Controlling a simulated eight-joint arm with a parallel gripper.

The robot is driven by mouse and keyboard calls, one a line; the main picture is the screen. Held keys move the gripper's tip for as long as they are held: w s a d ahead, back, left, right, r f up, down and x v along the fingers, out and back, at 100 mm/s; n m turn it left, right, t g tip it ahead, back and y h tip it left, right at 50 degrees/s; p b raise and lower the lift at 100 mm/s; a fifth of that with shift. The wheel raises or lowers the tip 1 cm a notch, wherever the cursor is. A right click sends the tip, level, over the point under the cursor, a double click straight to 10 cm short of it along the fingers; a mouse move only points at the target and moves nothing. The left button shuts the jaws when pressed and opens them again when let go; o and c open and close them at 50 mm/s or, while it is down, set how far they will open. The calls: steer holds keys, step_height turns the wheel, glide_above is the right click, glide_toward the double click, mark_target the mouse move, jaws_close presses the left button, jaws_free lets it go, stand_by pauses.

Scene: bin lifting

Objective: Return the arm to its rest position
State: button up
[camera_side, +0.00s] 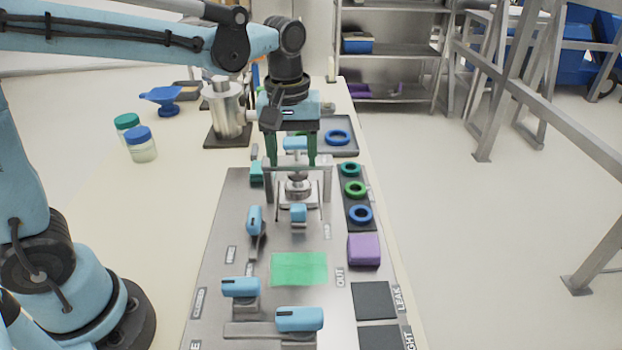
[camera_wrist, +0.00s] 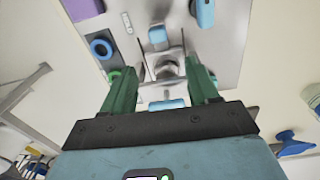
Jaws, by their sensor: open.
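My gripper (camera_side: 290,150) hangs fingers down over the far end of the metal panel (camera_side: 225,225). Its two green fingers are apart, one on each side of a small metal fixture (camera_side: 298,187) with a frame around it. A light blue block (camera_side: 294,143) shows between the fingers in the side view. In the wrist view the gripper (camera_wrist: 165,85) shows its fingers spread, with the metal fixture (camera_wrist: 167,70) beyond them and nothing clearly held. Whether the fingers touch the block cannot be told.
Several blue-handled levers (camera_side: 299,319) stand on the panel. Coloured rings (camera_side: 355,188) and a purple block (camera_side: 364,250) lie along its right edge. A metal canister (camera_side: 225,110), two jars (camera_side: 140,144) and a blue funnel (camera_side: 163,97) stand at left. A tray (camera_side: 347,125) lies behind.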

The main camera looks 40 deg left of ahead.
steer(key=s+a+f+m+t, duration=0.1)
steer(key=s+a+m+t, duration=0.3)
steer(key=s+m+t, duration=0.2)
steer(key=shift+s+a+m+t, duration=0.2)
steer(key=shift+s+m+t, duration=0.2)
steer(key=shift+s+m, duration=0.9)
steer(key=shift+s, duration=0.1)
